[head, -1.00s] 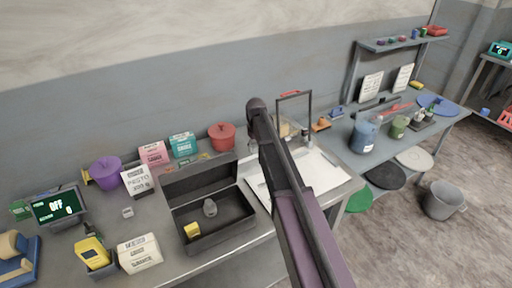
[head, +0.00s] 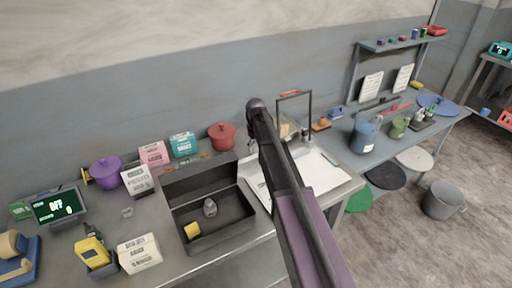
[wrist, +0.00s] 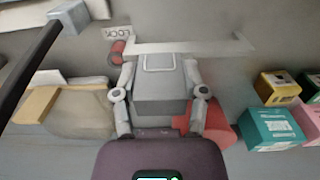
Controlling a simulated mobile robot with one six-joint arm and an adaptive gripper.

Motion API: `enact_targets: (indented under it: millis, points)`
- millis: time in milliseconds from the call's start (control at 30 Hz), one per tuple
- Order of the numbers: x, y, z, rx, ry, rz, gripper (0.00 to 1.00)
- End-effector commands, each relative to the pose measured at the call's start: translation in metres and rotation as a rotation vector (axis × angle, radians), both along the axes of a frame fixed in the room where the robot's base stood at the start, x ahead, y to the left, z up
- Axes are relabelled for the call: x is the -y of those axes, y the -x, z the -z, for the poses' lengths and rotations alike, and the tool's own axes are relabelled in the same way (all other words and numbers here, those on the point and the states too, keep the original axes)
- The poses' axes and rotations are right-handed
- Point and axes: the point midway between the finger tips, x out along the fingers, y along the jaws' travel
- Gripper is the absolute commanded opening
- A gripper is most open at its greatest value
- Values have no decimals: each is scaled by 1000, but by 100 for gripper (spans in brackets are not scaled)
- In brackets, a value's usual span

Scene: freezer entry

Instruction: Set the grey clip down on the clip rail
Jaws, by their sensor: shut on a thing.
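In the wrist view my gripper (wrist: 159,76) has its two jointed fingers closed on either side of a grey block-like thing (wrist: 163,106), which I take to be the grey clip. A pale bar (wrist: 188,47) crosses just beyond it, by a sign reading LOCK; it may be the clip rail. I cannot tell whether the clip touches it. In the head view my own arm hides the gripper, the clip and what lies behind them.
A red pot (head: 222,136) and a teal box (head: 184,145) stand at the back of the counter. An open dark box (head: 222,238) holds a yellow block and a grey piece. A black frame (head: 310,105) rises behind my arm. A grey bucket (head: 442,200) stands on the floor.

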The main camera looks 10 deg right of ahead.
Motion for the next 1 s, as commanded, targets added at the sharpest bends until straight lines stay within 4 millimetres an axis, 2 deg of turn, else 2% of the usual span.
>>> enact_targets:
  millis: [1000]
  points:
    - [0,0,16,0,0,0,24]
